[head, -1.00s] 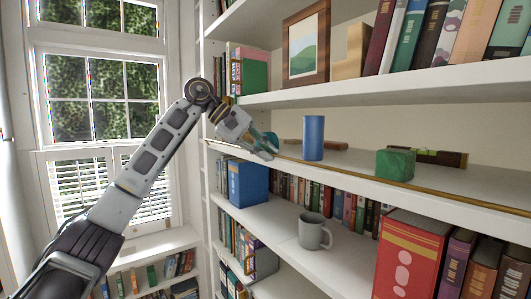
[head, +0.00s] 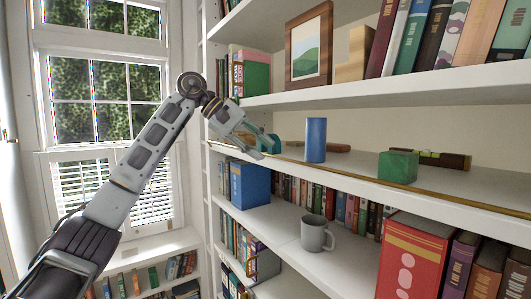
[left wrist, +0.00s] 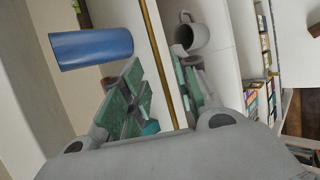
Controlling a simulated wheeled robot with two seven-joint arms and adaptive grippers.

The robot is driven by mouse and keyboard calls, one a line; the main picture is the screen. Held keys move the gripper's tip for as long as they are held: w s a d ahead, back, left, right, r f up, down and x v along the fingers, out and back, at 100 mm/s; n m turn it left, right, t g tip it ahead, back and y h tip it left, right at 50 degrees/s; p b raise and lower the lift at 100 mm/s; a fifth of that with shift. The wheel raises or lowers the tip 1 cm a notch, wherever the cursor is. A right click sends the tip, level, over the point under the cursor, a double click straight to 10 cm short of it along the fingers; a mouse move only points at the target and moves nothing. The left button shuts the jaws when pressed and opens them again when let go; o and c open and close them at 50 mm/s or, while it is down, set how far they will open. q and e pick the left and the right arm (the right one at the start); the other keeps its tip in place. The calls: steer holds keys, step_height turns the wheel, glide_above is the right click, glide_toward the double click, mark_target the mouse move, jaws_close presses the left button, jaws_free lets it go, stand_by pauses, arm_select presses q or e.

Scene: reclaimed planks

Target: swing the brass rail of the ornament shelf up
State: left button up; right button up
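The ornament shelf (head: 350,174) is a white board in a tall bookcase. Its thin brass rail (head: 440,200) runs low along the front edge. The rail also shows in the left wrist view (left wrist: 156,40), passing between my fingers. My left gripper (head: 262,147) is at the left part of the shelf front, in front of the rail. In the left wrist view my left gripper (left wrist: 158,88) is open, with one green-padded finger on each side of the rail. I cannot tell whether either finger touches it. My right gripper is not in view.
On the shelf stand a blue cylinder (head: 315,140), close to my left gripper, and a green block (head: 398,167). A brown-and-green bar (head: 440,159) lies behind. A grey mug (head: 315,233) and a red book (head: 410,255) are on the shelf below. A window is at left.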

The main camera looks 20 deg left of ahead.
arm_select(q)
steer(key=v, duration=0.9)
stand_by(0.5)
